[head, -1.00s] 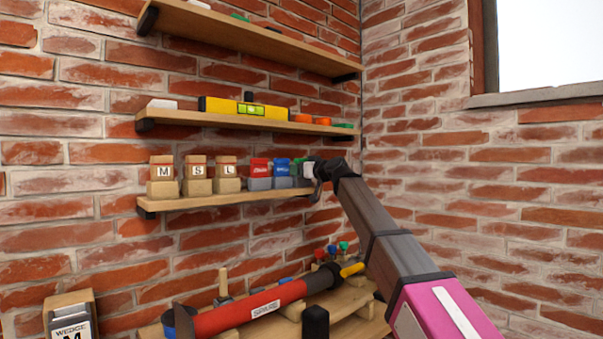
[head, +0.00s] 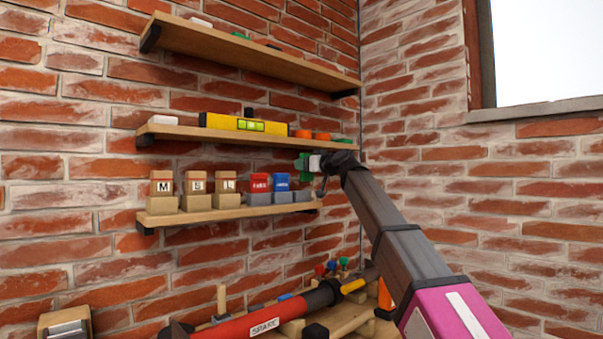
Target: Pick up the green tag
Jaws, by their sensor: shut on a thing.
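The green tag (head: 304,165) is at the end of my arm, above the right end of the lowest wall shelf. My gripper (head: 314,163) is shut on it and holds it raised, just under the middle shelf. Part of the tag is hidden by the gripper. A red tag (head: 259,183) and a blue tag (head: 281,182) stand in grey holders on the lowest shelf (head: 215,214). A grey holder (head: 302,196) beside the blue one, below the green tag, looks empty.
Blocks marked with letters (head: 194,190) stand to the left on that shelf. The middle shelf (head: 180,130), close above my gripper, bears a yellow level (head: 245,124) and orange things. A red tube (head: 235,328) lies below. The brick wall at right is bare.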

